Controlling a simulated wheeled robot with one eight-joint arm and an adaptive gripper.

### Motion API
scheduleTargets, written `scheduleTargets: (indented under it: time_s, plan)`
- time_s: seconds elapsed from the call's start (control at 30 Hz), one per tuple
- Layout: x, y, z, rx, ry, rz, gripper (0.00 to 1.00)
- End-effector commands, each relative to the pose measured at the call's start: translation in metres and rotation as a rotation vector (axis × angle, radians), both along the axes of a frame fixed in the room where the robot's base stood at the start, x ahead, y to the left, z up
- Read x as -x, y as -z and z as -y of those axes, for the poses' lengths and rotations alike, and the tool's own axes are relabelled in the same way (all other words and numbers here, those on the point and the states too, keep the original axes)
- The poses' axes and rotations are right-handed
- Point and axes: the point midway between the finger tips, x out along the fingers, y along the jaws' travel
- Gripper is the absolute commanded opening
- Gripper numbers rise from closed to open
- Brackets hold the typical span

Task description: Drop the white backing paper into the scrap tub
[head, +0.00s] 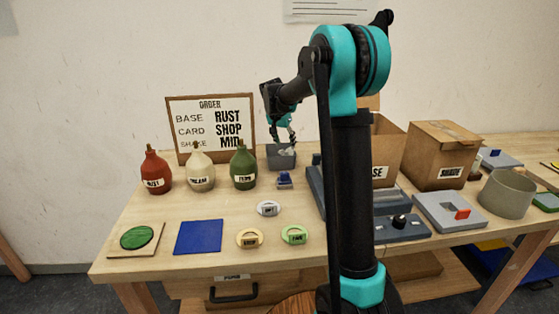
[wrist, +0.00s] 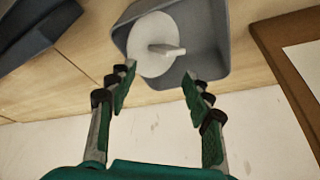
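The white backing paper (wrist: 148,58) is a round disc with a small raised tab. In the wrist view it lies inside the grey scrap tub (wrist: 214,38), apart from my fingers. In the head view a bit of the white paper (head: 288,151) shows at the mouth of the tub (head: 281,162), at the back of the table. My gripper (wrist: 159,72) is open and empty, its two fingers spread at the tub's near rim in the wrist view. In the head view my gripper (head: 285,141) is just above the tub.
Red (head: 153,173), cream (head: 200,172) and green (head: 243,168) bottles stand left of the tub, before the order board (head: 211,121). A small blue-topped stamp (head: 284,180) sits in front of the tub. Cardboard boxes (head: 437,153) stand right.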

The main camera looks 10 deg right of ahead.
Motion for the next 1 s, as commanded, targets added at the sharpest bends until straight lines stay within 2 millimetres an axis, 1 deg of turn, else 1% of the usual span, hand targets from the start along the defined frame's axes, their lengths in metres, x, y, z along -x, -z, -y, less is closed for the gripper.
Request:
scheduleTargets:
  time_s: [0.23,0.37,0.47,0.6,0.8,0.9,1.0]
  plan:
    - [0.0,-0.001,0.0,0.0,0.0,0.0,0.51]
    - [0.004,-0.011,-0.003,0.0,-0.001,0.0,0.51]
    - [0.009,-0.026,-0.007,0.0,-0.001,0.0,0.51]
    - [0.018,-0.053,-0.013,0.0,-0.002,0.0,0.51]
    - [0.03,-0.087,-0.022,0.0,-0.001,0.0,0.51]
    - [0.034,-0.099,-0.025,0.0,-0.001,0.0,0.51]
    - [0.036,-0.107,-0.026,0.0,-0.001,0.0,0.51]
